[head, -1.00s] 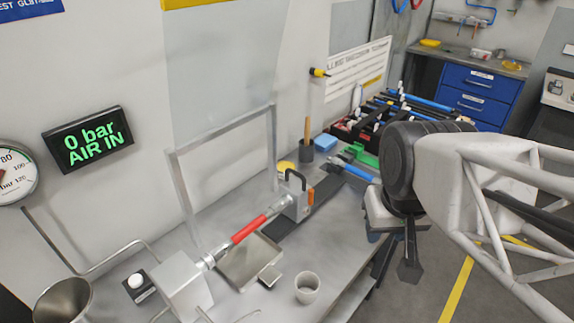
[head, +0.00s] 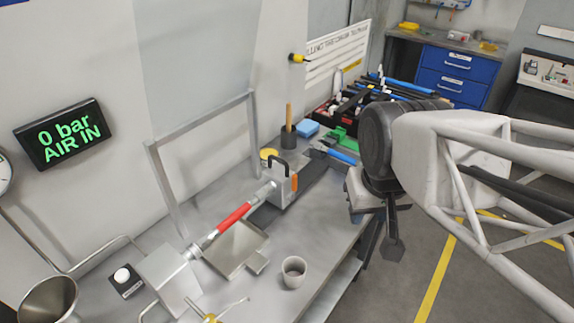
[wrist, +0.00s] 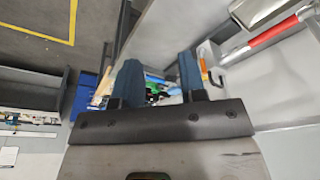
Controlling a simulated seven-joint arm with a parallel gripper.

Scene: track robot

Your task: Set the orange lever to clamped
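The orange lever (head: 294,183) is a small upright orange piece on the right side of a grey block (head: 272,191) with a black handle on top. It stands on the bench beside a red-sleeved rod. In the wrist view, a small orange part (wrist: 204,68) shows just right of the right finger, partly hidden. My gripper (wrist: 159,75) has two blue fingers spread apart with nothing between them. In the head view, my gripper (head: 391,228) hangs right of the bench edge, apart from the lever, with its fingertips hard to make out.
The red-sleeved rod (head: 234,217) runs left to a grey box above a metal tray (head: 232,252). A cup (head: 294,271) stands near the bench's front edge. Tools (head: 375,95) crowd the far end. A wall display (head: 63,133) reads 0 bar AIR IN. Open floor lies right.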

